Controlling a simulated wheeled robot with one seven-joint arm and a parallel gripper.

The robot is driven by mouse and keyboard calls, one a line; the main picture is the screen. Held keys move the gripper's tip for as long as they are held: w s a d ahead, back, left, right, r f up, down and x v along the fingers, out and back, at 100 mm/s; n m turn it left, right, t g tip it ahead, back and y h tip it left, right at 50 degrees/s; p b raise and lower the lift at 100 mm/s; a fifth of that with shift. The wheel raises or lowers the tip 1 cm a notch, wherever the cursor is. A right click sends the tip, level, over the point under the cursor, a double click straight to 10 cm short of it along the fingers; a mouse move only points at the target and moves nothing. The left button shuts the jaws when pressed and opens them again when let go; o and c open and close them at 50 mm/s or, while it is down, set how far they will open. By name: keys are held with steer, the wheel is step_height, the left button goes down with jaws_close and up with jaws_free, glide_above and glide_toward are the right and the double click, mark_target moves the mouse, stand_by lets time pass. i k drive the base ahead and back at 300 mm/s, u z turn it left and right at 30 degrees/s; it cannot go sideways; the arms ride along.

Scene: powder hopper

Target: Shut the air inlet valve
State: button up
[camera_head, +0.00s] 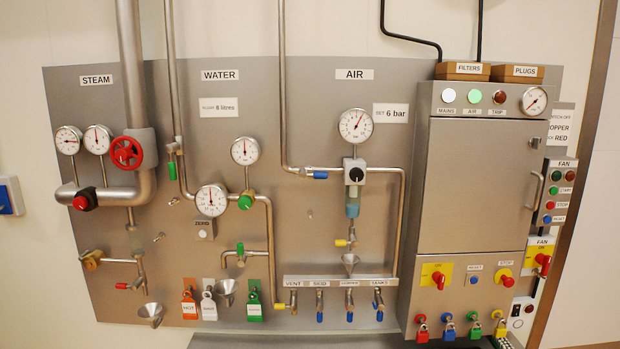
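The AIR section (354,74) is in the middle of the grey wall panel. Its pipe (284,90) comes down from above and bends right. A small valve with a blue lever (320,175) sits on this horizontal run, left of the regulator with the black knob (356,174). The blue lever lies roughly along the pipe, pointing sideways. I take this as the air inlet valve; no label on it is readable. The round air gauge (356,125) is above the regulator, its needle pointing up and slightly right. My gripper is not in view.
A yellow-handled drain valve (341,243) and a funnel (349,260) are below the regulator. A labelled manifold (338,282) has several small valves beneath. A steel cabinet (468,190) stands out at the right. The red STEAM handwheel (127,152) is at the left.

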mark_target(304, 174)
steer(key=u, duration=0.2)
steer(key=i, duration=0.2)
steer(key=u, duration=0.95)
steer(key=i, duration=0.75)
steer(key=u, duration=0.55)
